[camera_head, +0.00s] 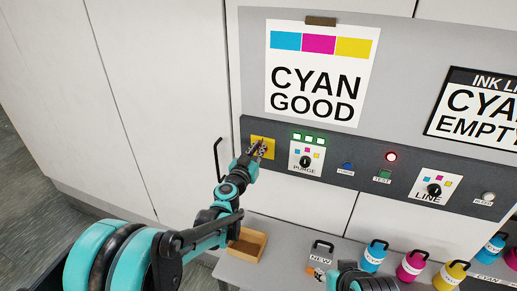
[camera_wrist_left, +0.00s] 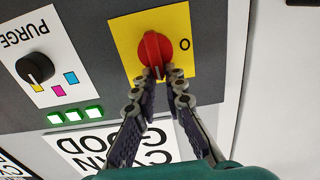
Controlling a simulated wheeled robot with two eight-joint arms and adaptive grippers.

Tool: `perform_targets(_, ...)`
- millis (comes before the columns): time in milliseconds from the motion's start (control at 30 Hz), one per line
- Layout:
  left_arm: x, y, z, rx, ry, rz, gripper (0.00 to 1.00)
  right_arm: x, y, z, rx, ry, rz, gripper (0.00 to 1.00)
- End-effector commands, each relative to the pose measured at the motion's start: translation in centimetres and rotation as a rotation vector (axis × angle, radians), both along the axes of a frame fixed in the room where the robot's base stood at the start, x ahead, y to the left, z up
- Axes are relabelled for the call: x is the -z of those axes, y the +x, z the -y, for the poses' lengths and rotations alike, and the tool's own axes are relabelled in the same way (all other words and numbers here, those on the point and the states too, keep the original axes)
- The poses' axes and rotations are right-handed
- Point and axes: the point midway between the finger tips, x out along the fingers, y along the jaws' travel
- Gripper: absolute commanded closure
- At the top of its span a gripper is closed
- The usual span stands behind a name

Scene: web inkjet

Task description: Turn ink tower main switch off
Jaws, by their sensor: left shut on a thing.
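The main switch is a red rotary knob (camera_wrist_left: 153,48) on a yellow plate (camera_wrist_left: 181,22), beside a dark "O" mark (camera_wrist_left: 184,43). My left gripper (camera_wrist_left: 161,72) is shut on the raised grip of the red knob, its fingertips at the grip's near end. In the wrist view the grip runs roughly up and down, and the "O" lies to its right. In the head view my left gripper (camera_head: 258,149) is in front of the yellow plate (camera_head: 270,140) and hides most of the knob. My right gripper's jaws are not in view.
The PURGE dial (camera_head: 305,161) and lit green lamps (camera_head: 310,139) are right of the switch. A red lamp (camera_head: 391,157) and the LINE dial (camera_head: 434,190) are farther right. A black door handle (camera_head: 218,159) is at left. Ink bottles (camera_head: 411,264) stand on the shelf below.

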Motion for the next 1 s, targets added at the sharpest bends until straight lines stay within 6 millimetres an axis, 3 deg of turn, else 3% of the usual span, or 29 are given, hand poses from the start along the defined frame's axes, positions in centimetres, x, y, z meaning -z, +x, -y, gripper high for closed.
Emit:
perform_targets(367,0.1,0.2,-0.4,0.0,-0.17,-0.061,1.0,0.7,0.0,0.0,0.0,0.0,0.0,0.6)
perform_targets(1000,0.8,0.7,-1.6,0.001,-0.736,-0.264,1.0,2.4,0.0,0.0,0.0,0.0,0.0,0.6)
